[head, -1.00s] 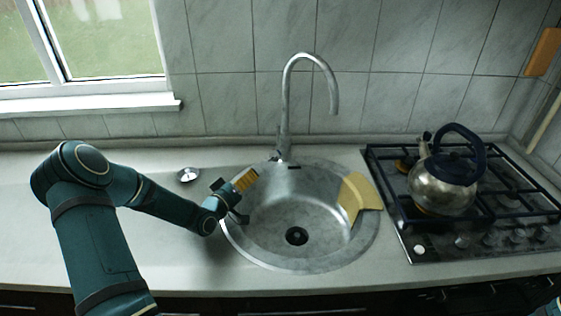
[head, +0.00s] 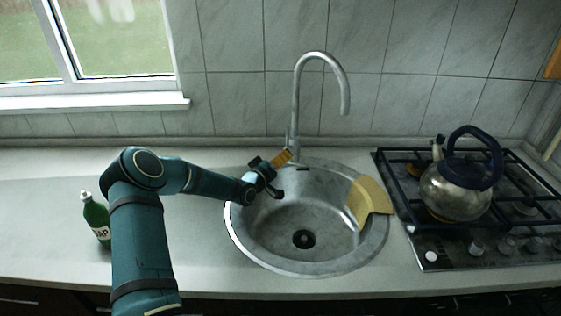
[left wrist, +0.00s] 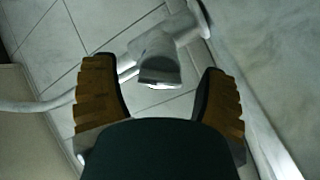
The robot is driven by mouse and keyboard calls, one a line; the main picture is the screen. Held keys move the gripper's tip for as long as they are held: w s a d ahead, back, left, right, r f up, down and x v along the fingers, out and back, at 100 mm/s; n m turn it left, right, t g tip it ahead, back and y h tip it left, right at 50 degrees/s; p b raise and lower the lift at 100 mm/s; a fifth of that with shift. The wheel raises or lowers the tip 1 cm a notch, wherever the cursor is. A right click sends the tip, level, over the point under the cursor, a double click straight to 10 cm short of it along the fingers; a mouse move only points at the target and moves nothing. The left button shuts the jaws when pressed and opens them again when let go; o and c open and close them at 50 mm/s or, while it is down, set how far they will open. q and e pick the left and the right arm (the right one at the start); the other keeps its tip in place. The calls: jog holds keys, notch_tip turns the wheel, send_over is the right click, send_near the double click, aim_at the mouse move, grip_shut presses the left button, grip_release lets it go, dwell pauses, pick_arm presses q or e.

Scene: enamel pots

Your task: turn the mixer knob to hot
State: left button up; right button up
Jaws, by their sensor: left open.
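The grey mixer tap (head: 297,90) rises behind the round steel sink, its spout curving to the right. My left gripper (head: 283,158) is at the base of the tap, with an orange finger showing in front of it. In the left wrist view, the grey mixer knob (left wrist: 157,62) shows between the two orange fingers of my left gripper (left wrist: 156,88), which are apart, with a gap on each side. In the head view the knob is hidden or too small to make out. My right gripper is not in view.
The sink (head: 270,235) has a yellow cloth (head: 368,203) over its right rim. A kettle (head: 455,188) stands on the black gas hob (head: 410,225) at the right. A green soap bottle (head: 97,218) stands left of my arm. The counter front is clear.

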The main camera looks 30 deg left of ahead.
pick_arm(q)
jog(key=shift+w, duration=0.4)
jog(key=shift+c, duration=0.2)
jog(key=c, duration=1.2)
jog(key=shift+n, duration=0.4)
jog(key=n+b, duration=0.2)
jog(key=n, duration=0.1)
jog(key=shift+s+f, duration=0.1)
jog(key=n+b, duration=0.1)
jog(key=n, duration=0.7)
jog(key=shift+d+b, duration=0.1)
jog(key=shift+b, duration=0.2)
jog(key=shift+r+n, duration=0.2)
jog(key=shift+n, duration=1.9)
